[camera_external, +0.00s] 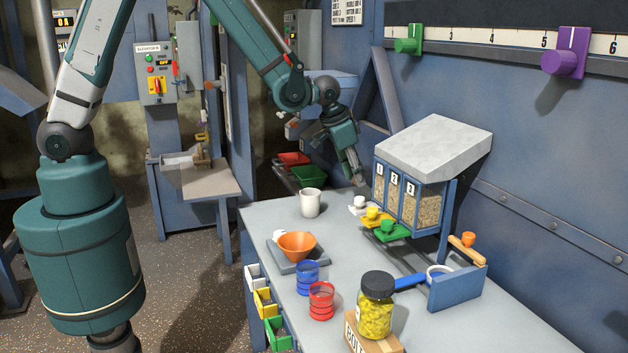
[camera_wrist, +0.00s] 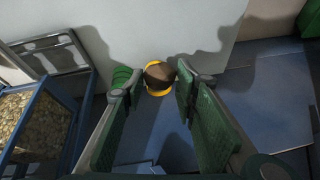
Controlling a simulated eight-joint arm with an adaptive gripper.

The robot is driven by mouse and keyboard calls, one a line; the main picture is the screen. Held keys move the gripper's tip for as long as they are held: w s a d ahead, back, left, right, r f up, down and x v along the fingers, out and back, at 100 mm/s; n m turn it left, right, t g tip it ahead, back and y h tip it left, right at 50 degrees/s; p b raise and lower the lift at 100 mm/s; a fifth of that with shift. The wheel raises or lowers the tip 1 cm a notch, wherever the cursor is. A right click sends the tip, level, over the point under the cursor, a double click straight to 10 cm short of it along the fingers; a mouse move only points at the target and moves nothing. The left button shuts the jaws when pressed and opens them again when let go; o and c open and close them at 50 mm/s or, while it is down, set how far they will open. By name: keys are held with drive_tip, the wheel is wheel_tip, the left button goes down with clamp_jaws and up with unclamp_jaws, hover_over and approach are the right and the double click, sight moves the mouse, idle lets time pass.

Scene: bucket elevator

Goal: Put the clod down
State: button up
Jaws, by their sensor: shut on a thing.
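My gripper (camera_external: 358,181) is at the back of the bench, left of the grain bin, with its fingers pointing down. In the wrist view, a brown rounded clod (camera_wrist: 160,73) sits between the fingertips of my gripper (camera_wrist: 157,86), which are shut on it. A yellow round thing shows behind and around the clod, partly hidden by it. I cannot make out the clod in the external view.
The grain bin (camera_external: 433,145) stands close right of my gripper. A white mug (camera_external: 311,203), an orange bowl (camera_external: 297,246) on a grey scale, blue (camera_external: 308,278) and red (camera_external: 321,301) cups and a yellow jar (camera_external: 375,306) stand nearer. Bare bench lies around the mug.

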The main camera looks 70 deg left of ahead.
drive_tip(key=w+a+m+h, duration=0.2)
drive_tip(key=w+a+m, duration=0.1)
drive_tip(key=a+m, duration=0.2)
drive_tip(key=w+a+m+g+h, duration=0.1)
drive_tip(key=w+a+m+h, duration=0.1)
drive_tip(key=w+a+m, duration=0.2)
drive_tip(key=shift+a+r+m+b, duration=0.4)
drive_tip(key=shift+a+m, duration=0.4)
drive_tip(key=shift+a, duration=0.7)
hover_over(357, 194)
drive_tip(key=shift+s+f, duration=0.1)
drive_tip(key=shift+f, duration=3)
drive_tip(key=shift+f+b, duration=0.5)
drive_tip(key=shift+f, duration=1.35)
drive_tip(key=shift+f, duration=0.15)
drive_tip(key=o, duration=0.8)
drive_tip(key=shift+o, duration=0.2)
